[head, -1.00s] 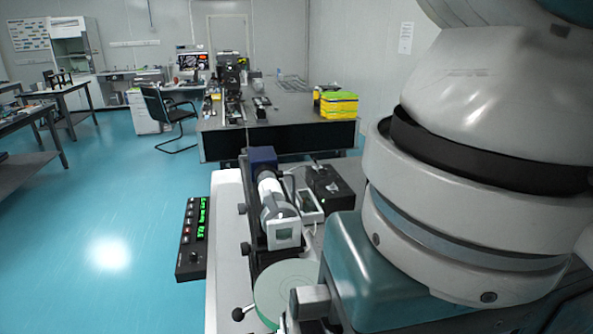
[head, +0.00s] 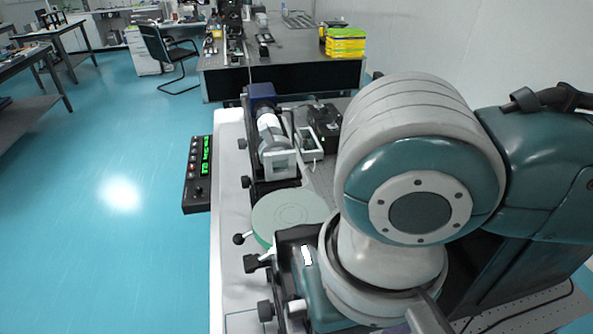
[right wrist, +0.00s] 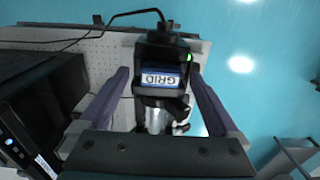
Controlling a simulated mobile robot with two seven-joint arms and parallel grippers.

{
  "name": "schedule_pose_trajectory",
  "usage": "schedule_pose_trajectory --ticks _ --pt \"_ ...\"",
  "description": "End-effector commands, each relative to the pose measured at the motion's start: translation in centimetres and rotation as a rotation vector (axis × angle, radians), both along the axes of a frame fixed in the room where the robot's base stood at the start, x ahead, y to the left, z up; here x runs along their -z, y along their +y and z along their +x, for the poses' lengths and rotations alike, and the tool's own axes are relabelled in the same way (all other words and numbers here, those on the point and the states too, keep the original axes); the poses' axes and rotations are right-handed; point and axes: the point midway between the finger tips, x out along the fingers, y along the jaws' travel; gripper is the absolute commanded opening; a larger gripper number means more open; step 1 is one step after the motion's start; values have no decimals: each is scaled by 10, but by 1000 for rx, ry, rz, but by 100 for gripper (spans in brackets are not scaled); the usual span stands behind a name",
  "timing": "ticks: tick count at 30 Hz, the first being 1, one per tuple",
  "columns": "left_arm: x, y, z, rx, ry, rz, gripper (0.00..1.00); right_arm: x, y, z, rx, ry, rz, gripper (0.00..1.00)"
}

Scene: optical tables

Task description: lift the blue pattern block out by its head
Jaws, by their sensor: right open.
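The blue pattern block (right wrist: 160,78) shows in the right wrist view as a blue face with a white "GRID" label, upside down in the picture. It sits in a black holder (right wrist: 150,52) with a green light at its side. My right gripper (right wrist: 158,72) is open, with one purple-grey finger on each side of the block, apart from it in the picture. I cannot tell the depth between fingertips and block. In the head view my right arm covers the lower right, and I cannot make out the gripper or the GRID label. My left gripper is not in view.
In the head view a rail carries a grey-white cylinder unit (head: 270,130) with a blue box (head: 262,92) behind it. A round green disc (head: 290,212) lies nearer. A black control box (head: 198,175) is left. A dark box with a screen (right wrist: 40,105) stands left in the wrist view.

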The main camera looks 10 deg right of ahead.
Motion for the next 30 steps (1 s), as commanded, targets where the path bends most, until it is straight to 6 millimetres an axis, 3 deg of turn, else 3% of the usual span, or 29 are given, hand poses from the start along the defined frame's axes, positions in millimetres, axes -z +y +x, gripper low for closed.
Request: schedule_pose_trajectory --ticks 6,30 --pt "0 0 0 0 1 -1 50 1 0 0 -1 0 1 98" --pt "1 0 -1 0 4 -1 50 1 0 0 0 -1 1 8"
